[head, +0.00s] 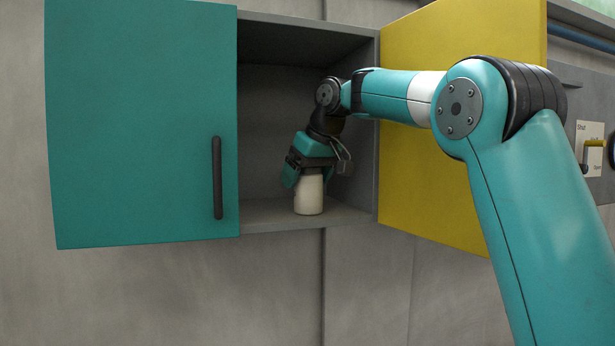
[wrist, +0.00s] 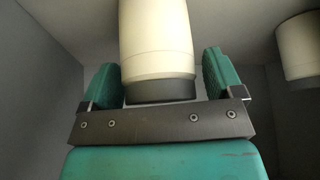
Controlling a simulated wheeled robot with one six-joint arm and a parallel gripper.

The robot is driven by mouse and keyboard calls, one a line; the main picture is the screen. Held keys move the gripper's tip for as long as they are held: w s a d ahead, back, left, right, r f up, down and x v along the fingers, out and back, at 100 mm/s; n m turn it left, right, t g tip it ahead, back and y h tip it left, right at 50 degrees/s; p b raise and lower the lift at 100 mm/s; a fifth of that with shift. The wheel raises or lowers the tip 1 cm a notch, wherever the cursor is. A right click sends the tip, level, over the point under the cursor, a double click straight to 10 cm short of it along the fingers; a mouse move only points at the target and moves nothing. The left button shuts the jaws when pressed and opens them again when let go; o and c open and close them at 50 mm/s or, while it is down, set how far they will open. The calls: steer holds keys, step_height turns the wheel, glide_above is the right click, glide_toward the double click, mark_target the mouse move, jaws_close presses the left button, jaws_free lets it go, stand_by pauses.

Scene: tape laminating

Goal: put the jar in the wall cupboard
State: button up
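A cream jar (head: 309,196) stands upright on the floor of the wall cupboard (head: 268,217). My gripper (head: 309,177) reaches down from above, with its fingers on either side of the jar's upper part. In the wrist view the jar (wrist: 157,40) with its dark lid lies between the two teal fingers (wrist: 161,78). A narrow gap shows between the jar and the right finger, so the gripper looks open around it. The gripper hides the jar's top in the head view.
A second cream jar (wrist: 303,45) with a dark lid is at the right of the wrist view. The teal door (head: 140,120) is at the left, and the yellow door (head: 460,180) stands open at the right. A grey panel (head: 590,110) is at the far right.

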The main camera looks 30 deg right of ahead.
steer(key=shift+p+v, duration=3.2)
steer(key=shift+v, duration=2.95)
steer(key=s+a+f+n+g+y, duration=0.1)
steer(key=s+a+f, duration=0.45)
steer(key=a, duration=0.25)
steer(key=s+a+f+n+g+y, duration=0.2)
steer(key=s+a+f, duration=0.3)
steer(key=a+f, duration=0.15)
steer(key=s+a+f+n+g, duration=0.1)
steer(key=s+a+f, duration=0.2)
steer(key=s+f, duration=0.3)
steer(key=s+a+f+g, duration=0.1)
steer(key=s+a+f, duration=0.1)
steer(key=s+f, duration=0.5)
steer(key=s, duration=0.6)
steer(key=shift+a+n+g, duration=0.35)
steer(key=shift+n+g, duration=0.05)
steer(key=shift+f, duration=0.15)
